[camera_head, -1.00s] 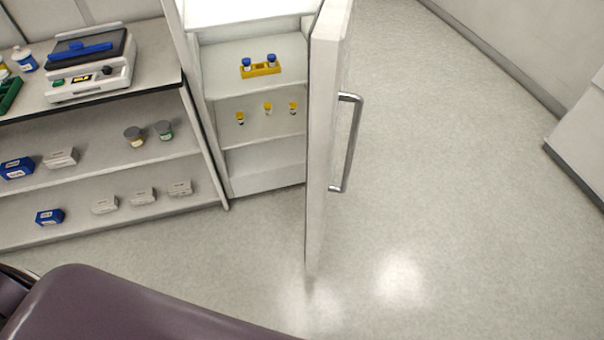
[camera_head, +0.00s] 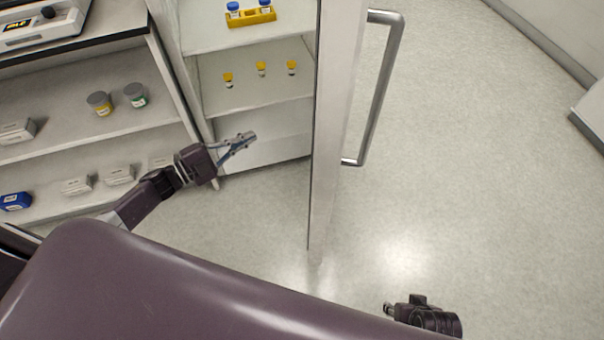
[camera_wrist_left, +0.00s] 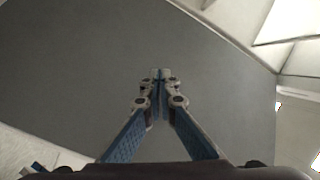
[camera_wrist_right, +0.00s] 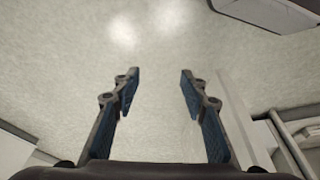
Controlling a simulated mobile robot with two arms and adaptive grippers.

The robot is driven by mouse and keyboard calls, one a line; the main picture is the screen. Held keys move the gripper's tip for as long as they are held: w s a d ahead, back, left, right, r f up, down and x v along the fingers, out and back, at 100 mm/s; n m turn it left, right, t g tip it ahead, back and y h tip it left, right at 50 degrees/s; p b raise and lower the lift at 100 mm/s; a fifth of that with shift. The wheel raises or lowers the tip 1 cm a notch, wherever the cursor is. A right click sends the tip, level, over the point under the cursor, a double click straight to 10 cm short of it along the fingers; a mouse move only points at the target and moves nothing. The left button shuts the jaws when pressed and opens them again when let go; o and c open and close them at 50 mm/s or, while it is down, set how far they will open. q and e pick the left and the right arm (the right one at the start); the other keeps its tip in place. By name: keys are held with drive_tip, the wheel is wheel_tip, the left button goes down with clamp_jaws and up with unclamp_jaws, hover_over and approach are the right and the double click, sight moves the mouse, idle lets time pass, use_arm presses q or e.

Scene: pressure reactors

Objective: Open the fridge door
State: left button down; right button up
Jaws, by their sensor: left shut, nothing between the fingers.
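The white fridge door (camera_head: 333,130) stands swung open, seen nearly edge-on in the head view. Its metal bar handle (camera_head: 384,85) is on the door's right face. The fridge interior (camera_head: 255,105) is exposed to the left of the door. My left gripper (camera_head: 250,137) is shut and empty, in front of the fridge's lower part, left of the door and apart from it in the picture. Its closed fingers also show in the left wrist view (camera_wrist_left: 160,76). My right gripper (camera_wrist_right: 160,75) is open and empty; in the head view only part of it shows at the bottom right, away from the handle.
Inside the fridge are a yellow rack (camera_head: 250,16) with blue-capped bottles and several yellow-capped vials (camera_head: 261,70). An open shelf unit (camera_head: 75,140) with jars and boxes stands left of the fridge. The floor (camera_head: 470,190) right of the door is clear.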

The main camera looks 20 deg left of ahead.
use_arm(q)
drive_tip(key=s+d+r+m+g+h+b, duration=0.2)
drive_tip(key=s+r+m+g+h+b, duration=0.3)
drive_tip(key=m, duration=0.3)
drive_tip(key=s+d+r+m+g+h+b, duration=0.25)
drive_tip(key=s+r+m+g, duration=0.2)
drive_tip(key=m+g, duration=0.3)
drive_tip(key=d, duration=1.4)
drive_tip(key=shift+w+f, duration=0.35)
drive_tip(key=shift+w, duration=0.05)
use_arm(e)
wheel_tip(320, 180, up, 10)
drive_tip(key=t, duration=0.1)
drive_tip(key=shift+w, duration=0.35)
use_arm(q)
drive_tip(key=shift+t+y, duration=0.25)
use_arm(e)
drive_tip(key=shift+f, duration=0.1)
use_arm(q)
drive_tip(key=shift+d, duration=0.1)
